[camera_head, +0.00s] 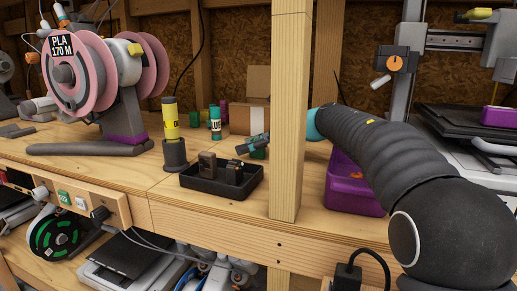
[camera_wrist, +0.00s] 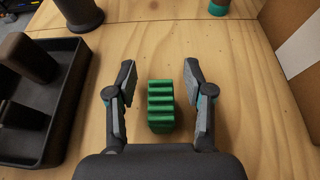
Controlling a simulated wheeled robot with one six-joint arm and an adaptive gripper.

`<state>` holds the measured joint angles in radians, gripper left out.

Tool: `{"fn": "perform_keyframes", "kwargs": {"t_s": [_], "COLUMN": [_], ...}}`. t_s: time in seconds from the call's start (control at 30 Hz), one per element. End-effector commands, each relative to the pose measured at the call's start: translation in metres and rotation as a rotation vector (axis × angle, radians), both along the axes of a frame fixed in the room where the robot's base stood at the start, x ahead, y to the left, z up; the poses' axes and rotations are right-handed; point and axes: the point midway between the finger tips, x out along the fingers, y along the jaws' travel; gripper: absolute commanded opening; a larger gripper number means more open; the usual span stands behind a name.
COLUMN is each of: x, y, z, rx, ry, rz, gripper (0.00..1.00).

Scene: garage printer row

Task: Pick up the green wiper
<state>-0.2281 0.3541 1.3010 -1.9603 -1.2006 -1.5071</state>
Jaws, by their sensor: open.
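The green wiper is a small ridged green block (camera_wrist: 160,108) lying on the wooden bench in the wrist view. My gripper (camera_wrist: 160,76) is open, with one finger on each side of the block and a visible gap to both. Nothing is held. In the head view my gripper (camera_head: 240,145) is beside the wooden post, which hides part of my arm. A bit of green (camera_head: 259,153) shows just below the gripper there; most of the block is hidden.
A black tray (camera_head: 222,193) with dark parts stands close by, left of my gripper in the wrist view. A glue stick (camera_head: 215,124), a yellow tube in a dark holder (camera_head: 170,118), a cardboard box (camera_head: 240,120), a wooden post (camera_head: 289,120) and a purple bin (camera_head: 350,197) are near.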

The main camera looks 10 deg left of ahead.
Motion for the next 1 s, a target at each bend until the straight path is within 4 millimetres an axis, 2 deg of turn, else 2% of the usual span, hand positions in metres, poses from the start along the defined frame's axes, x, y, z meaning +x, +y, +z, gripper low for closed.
{"fn": "perform_keyframes", "kwargs": {"t_s": [0.23,0.27,0.43,0.47,0.8,1.0], "x": [0.001,0.001,0.001,0.001,0.001,0.001], "y": [0.002,0.002,0.002,0.002,0.002,0.002], "z": [-0.001,-0.001,-0.001,-0.001,0.0,0.011], "rx": [0.001,0.001,0.001,0.001,0.001,0.001], "ry": [-0.001,-0.001,0.0,0.0,0.0,-0.003], "rz": [-0.003,-0.003,-0.003,-0.003,-0.003,-0.003], "gripper": [0.52,0.47,0.05,0.0,0.0,0.0]}}
